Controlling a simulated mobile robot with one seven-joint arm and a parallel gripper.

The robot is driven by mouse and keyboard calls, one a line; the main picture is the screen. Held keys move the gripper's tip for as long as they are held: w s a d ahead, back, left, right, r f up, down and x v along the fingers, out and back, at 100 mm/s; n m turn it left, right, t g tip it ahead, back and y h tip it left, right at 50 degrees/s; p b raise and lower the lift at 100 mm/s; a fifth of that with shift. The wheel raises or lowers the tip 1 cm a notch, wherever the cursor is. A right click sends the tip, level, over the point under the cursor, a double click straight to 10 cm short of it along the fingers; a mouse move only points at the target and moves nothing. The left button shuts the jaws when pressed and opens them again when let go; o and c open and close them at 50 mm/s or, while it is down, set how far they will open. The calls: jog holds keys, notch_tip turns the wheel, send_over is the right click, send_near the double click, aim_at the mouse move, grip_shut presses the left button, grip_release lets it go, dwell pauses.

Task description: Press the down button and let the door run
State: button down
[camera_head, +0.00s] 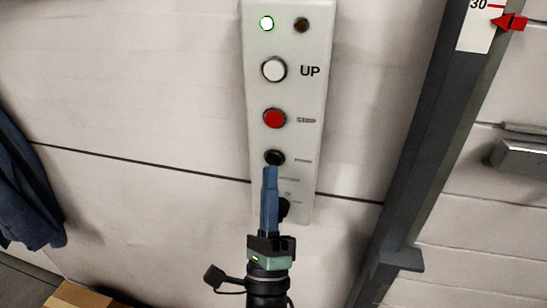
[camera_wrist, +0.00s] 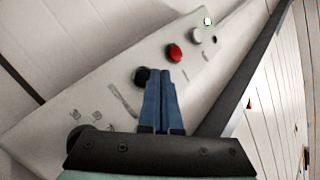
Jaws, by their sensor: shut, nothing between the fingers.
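A pale control panel (camera_head: 318,100) is mounted on the wall. In the head view it carries a white button (camera_head: 274,69) labelled UP, a red button (camera_head: 274,118) below it, and a black button (camera_head: 274,157) below that. The black button (camera_wrist: 142,77) also shows in the wrist view, beside my fingertips. My gripper (camera_head: 269,170) is shut and empty, its blue fingers together and pointing at the panel. The tips are just below the black button in the head view; I cannot tell whether they touch it. A lower black knob (camera_head: 284,207) is partly hidden behind my fingers.
A dark upright rail (camera_head: 420,150) stands to the right, with a red pointer (camera_head: 510,22) near a scale mark 30. Blue cloth (camera_head: 25,190) hangs at left, above a cardboard box (camera_head: 78,296).

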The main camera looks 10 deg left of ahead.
jog(key=s+p, duration=0.1)
jog(key=s, duration=0.3)
jog(key=shift+s, duration=0.3)
dwell(0.4)
jog(key=w+d+r+n+h, duration=0.15)
jog(key=r+n, duration=0.35)
jog(key=r, duration=0.5)
jog(key=w+d+r+n, duration=0.1)
jog(key=d+r+n, duration=0.3)
jog(key=r, duration=0.6)
jog(key=s+d+r+n+h, duration=0.2)
jog(key=s+r+n, duration=0.2)
jog(key=r+n, duration=0.2)
jog(key=s+d+r+n+t+h, duration=0.1)
jog(key=s+d+r+n+h, duration=0.1)
jog(key=s+r+n, duration=0.3)
notch_tip(320, 180, up, 4)
jog(key=shift+s+d+n, duration=0.2)
jog(key=shift+d+n, duration=0.15)
jog(key=shift+n, duration=0.35)
